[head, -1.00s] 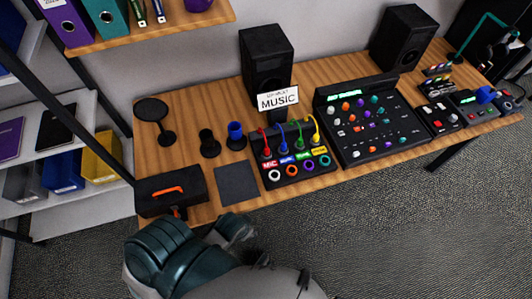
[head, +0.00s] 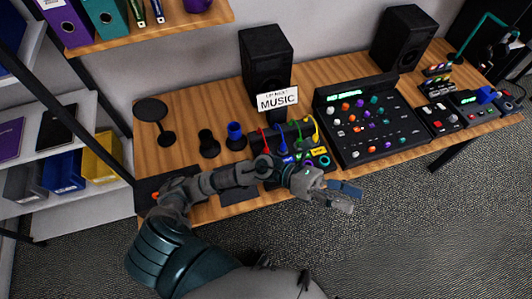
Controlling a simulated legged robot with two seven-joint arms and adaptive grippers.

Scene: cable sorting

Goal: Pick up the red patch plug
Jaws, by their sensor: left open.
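The red patch plug (head: 264,138) stands at the left of a row of colored plugs on the black patch box (head: 292,130). Its upper red part shows in the head view, and my left arm hides the area below it. Blue (head: 281,142), green (head: 299,133) and yellow (head: 316,128) plugs stand to its right. My left gripper (head: 350,196) is open and empty, past the table's front edge, to the right of and nearer than the red plug. My right gripper is not in view.
A mixer (head: 372,125) with many knobs stands right of the patch box. A blue cup-like holder (head: 235,136) and a black one (head: 208,145) stand to the left. A MUSIC sign (head: 278,101) and a speaker (head: 267,65) stand behind.

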